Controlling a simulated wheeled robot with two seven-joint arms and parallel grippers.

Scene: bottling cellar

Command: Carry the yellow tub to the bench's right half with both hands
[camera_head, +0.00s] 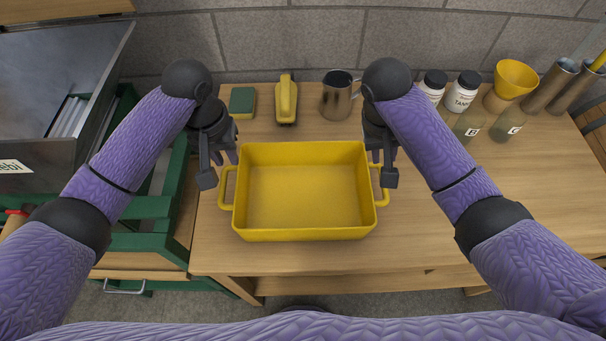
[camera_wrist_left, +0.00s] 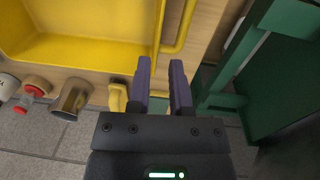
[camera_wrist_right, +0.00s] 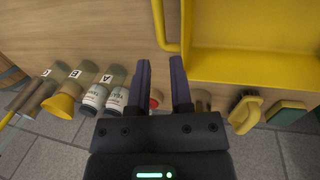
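The yellow tub (camera_head: 303,234) sits empty and level on the left half of the wooden bench (camera_head: 480,225). It has a loop handle at each end: the left handle (camera_head: 224,188) and the right handle (camera_head: 383,188). My left gripper (camera_head: 218,166) is open and empty above the back of the left handle. In the left wrist view that handle (camera_wrist_left: 186,30) lies just beyond the fingertips. My right gripper (camera_head: 383,166) is open and empty above the back of the right handle. In the right wrist view that handle (camera_wrist_right: 159,25) lies just beyond the fingertips.
Behind the tub stand a green sponge (camera_head: 242,102), a yellow-handled brush (camera_head: 286,100) and a metal jug (camera_head: 337,98). White jars (camera_head: 464,92), glass bottles (camera_head: 507,124), a yellow funnel (camera_head: 515,78) and steel cylinders (camera_head: 551,86) line the back right. The bench's front right is clear. A green rack (camera_head: 150,207) stands left.

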